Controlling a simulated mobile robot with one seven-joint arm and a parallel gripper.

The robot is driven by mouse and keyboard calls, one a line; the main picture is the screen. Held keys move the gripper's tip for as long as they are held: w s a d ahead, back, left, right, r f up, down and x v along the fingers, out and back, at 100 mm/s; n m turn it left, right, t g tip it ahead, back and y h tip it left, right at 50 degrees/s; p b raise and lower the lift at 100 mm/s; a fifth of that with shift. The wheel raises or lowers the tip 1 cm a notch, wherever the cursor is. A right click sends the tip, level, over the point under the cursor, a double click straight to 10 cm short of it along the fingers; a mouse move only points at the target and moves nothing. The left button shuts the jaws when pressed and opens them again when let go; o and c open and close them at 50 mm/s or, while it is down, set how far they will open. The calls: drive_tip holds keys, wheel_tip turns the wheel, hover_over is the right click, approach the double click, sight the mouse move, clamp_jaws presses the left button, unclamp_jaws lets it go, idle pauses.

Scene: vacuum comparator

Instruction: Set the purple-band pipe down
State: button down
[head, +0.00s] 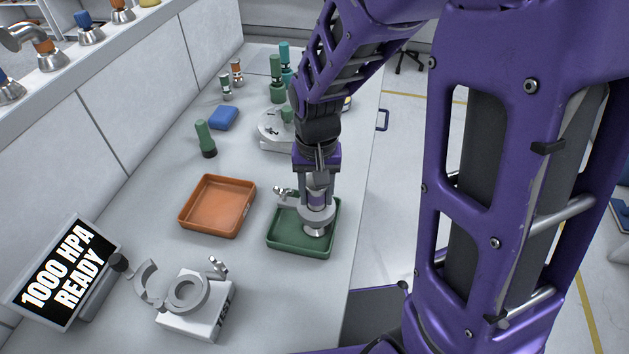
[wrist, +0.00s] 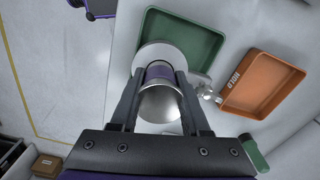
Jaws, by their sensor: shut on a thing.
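My gripper (head: 316,192) is shut on the purple-band pipe (head: 317,216), a silvery flanged piece with a purple band. The pipe is roughly upright over the green tray (head: 288,246); I cannot tell whether its lower flange touches the tray floor. In the wrist view the pipe (wrist: 161,101) sits between the two fingers (wrist: 160,76), with the purple band showing, and overlaps the near end of the green tray (wrist: 180,18). A small metal clamp part (head: 284,193) shows beside the pipe at the tray's left edge; it also shows in the wrist view (wrist: 205,89).
An orange tray (head: 217,205), empty, lies left of the green one. A white TEST stand (head: 195,310) with an open clamp ring is in front, beside a screen (head: 62,272) reading "1000 HPA READY". A green-topped piece (head: 205,138) and a round device (head: 273,130) stand farther back.

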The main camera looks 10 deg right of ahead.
drive_tip(key=shift+f, duration=0.2)
drive_tip(key=shift+c, duration=1.9)
unclamp_jaws()
drive_tip(key=shift+r, duration=0.1)
wheel_tip(320, 180, up, 12)
drive_tip(key=shift+r+p, duration=0.15)
drive_tip(key=shift+p, duration=0.85)
drive_tip(key=shift+d, duration=0.1)
